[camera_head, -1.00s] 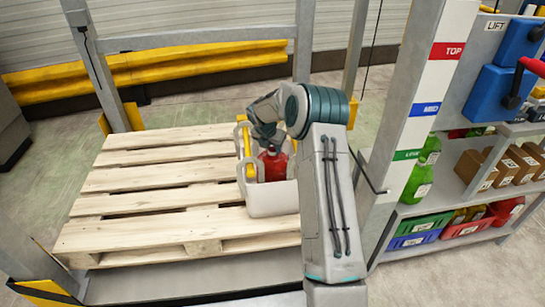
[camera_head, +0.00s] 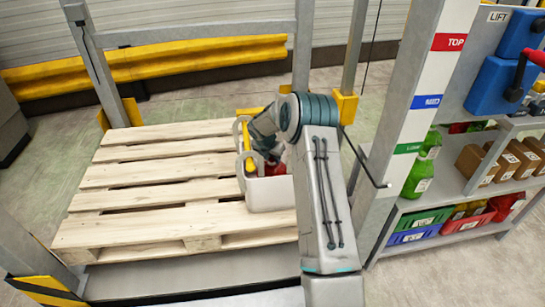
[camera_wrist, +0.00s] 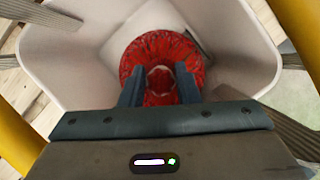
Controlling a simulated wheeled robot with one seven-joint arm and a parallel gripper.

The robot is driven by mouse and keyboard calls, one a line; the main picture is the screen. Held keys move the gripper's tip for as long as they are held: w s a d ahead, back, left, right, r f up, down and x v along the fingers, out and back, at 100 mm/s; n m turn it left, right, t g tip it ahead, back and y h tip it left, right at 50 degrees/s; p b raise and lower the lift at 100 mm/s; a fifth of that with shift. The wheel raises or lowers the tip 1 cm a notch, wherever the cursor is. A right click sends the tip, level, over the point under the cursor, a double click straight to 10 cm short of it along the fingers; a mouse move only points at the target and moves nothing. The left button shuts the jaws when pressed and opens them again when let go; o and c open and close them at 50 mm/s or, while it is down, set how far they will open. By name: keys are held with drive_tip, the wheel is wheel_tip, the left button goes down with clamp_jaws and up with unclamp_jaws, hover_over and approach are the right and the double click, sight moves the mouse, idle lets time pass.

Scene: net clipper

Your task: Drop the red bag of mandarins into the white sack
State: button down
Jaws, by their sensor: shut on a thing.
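The red bag of mandarins (camera_wrist: 150,47) is between the fingers of my gripper (camera_wrist: 160,88), which is shut on its gathered top. In the wrist view the bag hangs within the walls of the white sack (camera_wrist: 75,62). In the head view the sack (camera_head: 268,194) stands open on the pallet's right side, with a yellow bar at its mouth. The bag (camera_head: 274,168) shows only as a small red patch inside the sack, mostly hidden by the wrist. I cannot tell whether the bag touches the sack's bottom.
The wooden pallet (camera_head: 150,185) is bare left of the sack. A yellow rail (camera_head: 160,64) runs behind it. A grey post (camera_head: 425,110) with TOP, MID and LOW labels stands at the right, beside shelves with green bags (camera_head: 422,165), brown boxes and coloured crates.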

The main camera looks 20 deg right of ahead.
drive_tip(key=shift+f, duration=0.3)
drive_tip(key=c, duration=1.1)
unclamp_jaws()
